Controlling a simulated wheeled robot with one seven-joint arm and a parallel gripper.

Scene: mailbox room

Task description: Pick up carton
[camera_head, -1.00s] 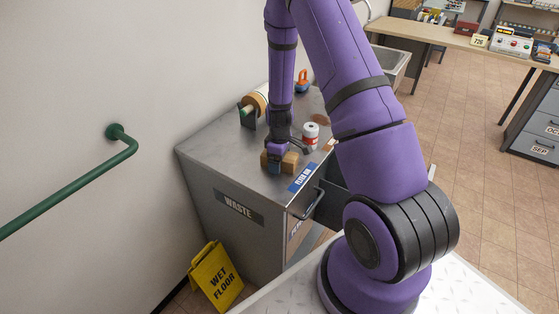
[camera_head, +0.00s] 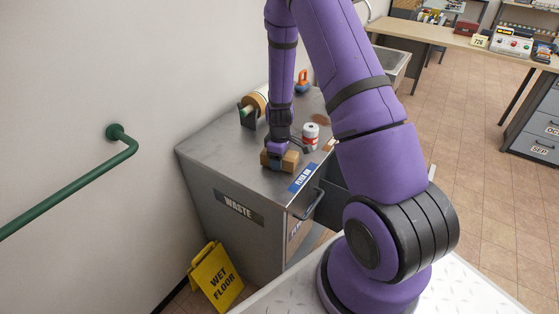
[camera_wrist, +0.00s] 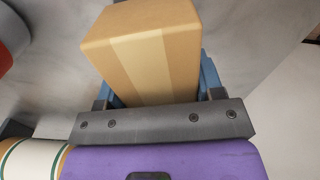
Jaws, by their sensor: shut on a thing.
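The carton (camera_head: 290,159) is a small brown box with a paler tape strip, at the front part of the metal cabinet top. In the wrist view the carton (camera_wrist: 150,50) sits between the two blue fingers of my gripper (camera_wrist: 158,80), one on each side. My gripper (camera_head: 276,163) comes down from above and is shut on the carton. The carton appears just at or slightly above the cabinet top; the gap is too small to tell. Its underside is hidden.
The metal cabinet (camera_head: 215,160) also bears a white and red can (camera_head: 310,138) close behind the carton, a roll on a stand (camera_head: 256,101) and an orange-handled object (camera_head: 302,82). A green rail (camera_head: 75,188) and yellow wet-floor sign (camera_head: 215,277) are nearby.

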